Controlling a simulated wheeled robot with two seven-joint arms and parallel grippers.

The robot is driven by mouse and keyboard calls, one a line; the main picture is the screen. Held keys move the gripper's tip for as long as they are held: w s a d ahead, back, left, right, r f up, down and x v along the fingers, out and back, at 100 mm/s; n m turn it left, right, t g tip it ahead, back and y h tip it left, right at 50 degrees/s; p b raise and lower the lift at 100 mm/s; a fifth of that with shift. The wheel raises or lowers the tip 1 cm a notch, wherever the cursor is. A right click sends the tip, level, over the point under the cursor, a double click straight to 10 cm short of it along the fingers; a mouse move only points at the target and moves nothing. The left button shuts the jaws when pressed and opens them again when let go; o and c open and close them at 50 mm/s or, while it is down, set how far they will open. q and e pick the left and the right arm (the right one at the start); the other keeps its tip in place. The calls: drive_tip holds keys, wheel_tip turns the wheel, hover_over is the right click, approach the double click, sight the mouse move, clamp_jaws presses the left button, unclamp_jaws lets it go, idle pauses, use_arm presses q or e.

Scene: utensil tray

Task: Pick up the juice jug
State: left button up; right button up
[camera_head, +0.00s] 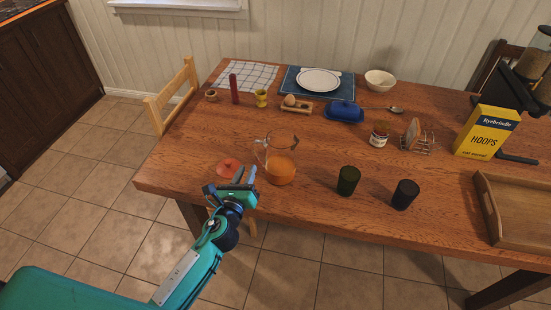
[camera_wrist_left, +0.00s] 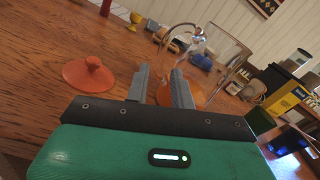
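The juice jug (camera_head: 281,166) is clear glass with orange juice in its lower part. It stands upright near the table's front edge, its handle (camera_head: 261,150) on the left side. My left gripper (camera_head: 244,174) is just left of and in front of the jug, pointing at it, open and empty. In the left wrist view, the two fingers (camera_wrist_left: 160,86) stand apart, with the jug's glass (camera_wrist_left: 228,50) and looped handle beyond them. The fingers partly hide the juice. My right gripper is not in view.
A red lid (camera_head: 228,168) with a knob lies left of the jug, close to my gripper. A green cup (camera_head: 348,181) and a dark cup (camera_head: 405,194) stand to the right. A blue butter dish (camera_head: 345,112) and an egg holder (camera_head: 297,105) are behind.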

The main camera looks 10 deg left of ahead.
sight(254, 154)
use_arm(q)
drive_tip(key=w, duration=0.3)
drive_tip(key=shift+w+d, duration=0.1)
drive_tip(key=shift+w, duration=0.1)
drive_tip(key=shift+w+r, duration=0.1)
drive_tip(key=shift+w, duration=0.3)
drive_tip(key=w, duration=0.3)
drive_tip(key=shift+w+d+r+p, duration=0.1)
drive_tip(key=shift+w+d+p, duration=0.1)
drive_tip(key=shift+w+p, duration=0.15)
drive_tip(key=shift+w, duration=0.45)
clamp_jaws()
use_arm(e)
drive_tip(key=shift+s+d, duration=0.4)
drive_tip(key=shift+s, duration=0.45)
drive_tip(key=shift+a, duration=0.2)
